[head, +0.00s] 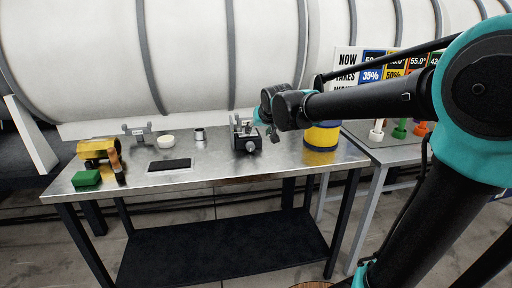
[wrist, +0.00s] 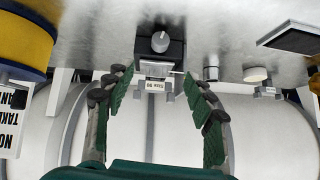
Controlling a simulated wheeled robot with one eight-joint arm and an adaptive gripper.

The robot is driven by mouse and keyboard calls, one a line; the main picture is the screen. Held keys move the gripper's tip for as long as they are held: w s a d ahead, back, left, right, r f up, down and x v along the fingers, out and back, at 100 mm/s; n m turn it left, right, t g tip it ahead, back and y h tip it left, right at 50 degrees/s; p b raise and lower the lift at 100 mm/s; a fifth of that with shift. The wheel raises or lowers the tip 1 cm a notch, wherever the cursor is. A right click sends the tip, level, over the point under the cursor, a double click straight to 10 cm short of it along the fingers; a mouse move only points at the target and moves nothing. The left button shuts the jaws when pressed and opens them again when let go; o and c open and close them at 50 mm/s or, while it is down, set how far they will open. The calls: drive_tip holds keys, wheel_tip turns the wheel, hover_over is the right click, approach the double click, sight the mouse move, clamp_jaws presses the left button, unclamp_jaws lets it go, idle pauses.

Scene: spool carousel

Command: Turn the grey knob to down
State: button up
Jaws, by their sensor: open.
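The grey knob (head: 250,146) is on the front of a small dark box (head: 241,139) on the metal table. The wrist view, which is upside down, shows the knob (wrist: 160,41) at top centre with a clear face. Which way the knob points is too small to tell. A clear bracket-like part with a small white label (wrist: 159,86) shows just below the box there. My gripper (wrist: 159,74) is open, its two green fingers spread and empty, apart from the knob. In the head view my gripper (head: 273,132) hangs just right of the box, partly hidden by the arm.
A yellow-and-blue drum (head: 321,139) stands close right of the box. The table front is clear.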

sight(250, 145)
drive_tip(key=x, duration=1.7)
drive_tip(key=shift+w+a, duration=0.15)
drive_tip(key=shift+w, duration=0.05)
drive_tip(key=shift+c, duration=0.2)
drive_tip(key=c, duration=1.1)
drive_tip(key=shift+s+a+f+n+h, duration=0.15)
drive_tip(key=shift+n+h, duration=0.25)
drive_tip(key=shift+h, duration=0.2)
drive_tip(key=shift+n+t+h, duration=0.3)
drive_tip(key=shift+t+h, duration=0.1)
drive_tip(key=shift+h, duration=0.1)
drive_tip(key=o, duration=1.1)
drive_tip(key=shift+o, duration=0.2)
drive_tip(key=v, duration=1.2)
